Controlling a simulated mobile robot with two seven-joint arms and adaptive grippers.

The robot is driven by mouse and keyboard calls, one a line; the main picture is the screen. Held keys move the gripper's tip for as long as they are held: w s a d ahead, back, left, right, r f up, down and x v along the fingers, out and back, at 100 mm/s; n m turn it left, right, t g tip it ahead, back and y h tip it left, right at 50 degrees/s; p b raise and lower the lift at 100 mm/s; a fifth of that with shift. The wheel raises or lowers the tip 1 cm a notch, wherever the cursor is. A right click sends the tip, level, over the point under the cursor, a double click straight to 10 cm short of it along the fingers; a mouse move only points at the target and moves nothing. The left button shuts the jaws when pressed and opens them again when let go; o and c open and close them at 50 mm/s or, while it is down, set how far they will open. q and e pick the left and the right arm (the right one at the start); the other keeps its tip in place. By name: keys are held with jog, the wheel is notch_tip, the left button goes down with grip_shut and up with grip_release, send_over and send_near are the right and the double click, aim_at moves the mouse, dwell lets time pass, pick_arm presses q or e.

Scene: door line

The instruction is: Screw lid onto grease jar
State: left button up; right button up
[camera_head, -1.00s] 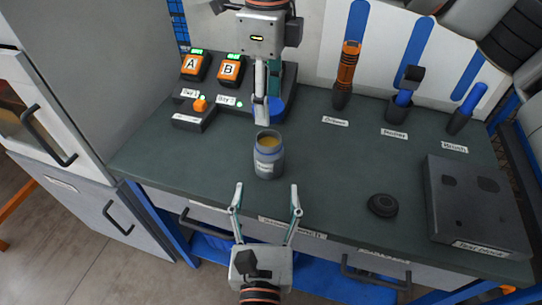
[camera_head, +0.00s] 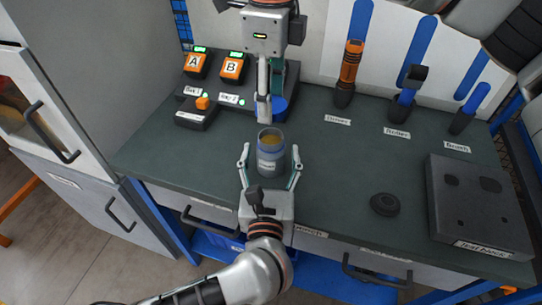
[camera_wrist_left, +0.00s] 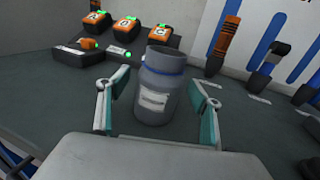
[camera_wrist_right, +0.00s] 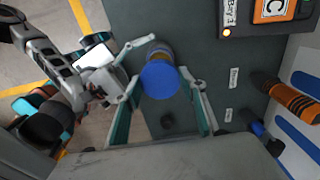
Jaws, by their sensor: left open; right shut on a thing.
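The grease jar (camera_head: 270,160) stands upright and open on the bench, with yellow-brown grease at its mouth; it also shows in the left wrist view (camera_wrist_left: 160,95). My left gripper (camera_head: 270,152) is open, with one finger on each side of the jar; gaps show beside it in the left wrist view. My right gripper (camera_head: 264,106) points down behind the jar's mouth and is shut on the blue lid (camera_head: 280,106). The right wrist view shows the lid face-on (camera_wrist_right: 159,80) between the fingers, overlapping the jar (camera_wrist_right: 156,51). The lid is apart from the jar.
A black round disc (camera_head: 385,204) and a grey test block (camera_head: 476,210) lie to the right. An orange-handled tool (camera_head: 350,66) and two blue-handled tools stand in holders at the back. A dark console with orange boxes (camera_head: 231,67) is at the back left. The bench's left front is clear.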

pick_arm(q)
jog(key=shift+w, duration=0.9)
jog(key=c, duration=1.7)
pick_arm(e)
send_over(271, 143)
jog(key=shift+f, duration=2.5)
jog(key=shift+f, duration=0.15)
jog(key=shift+w+f, duration=0.1)
jog(key=shift+f, duration=0.65)
jog(key=shift+f, duration=0.55)
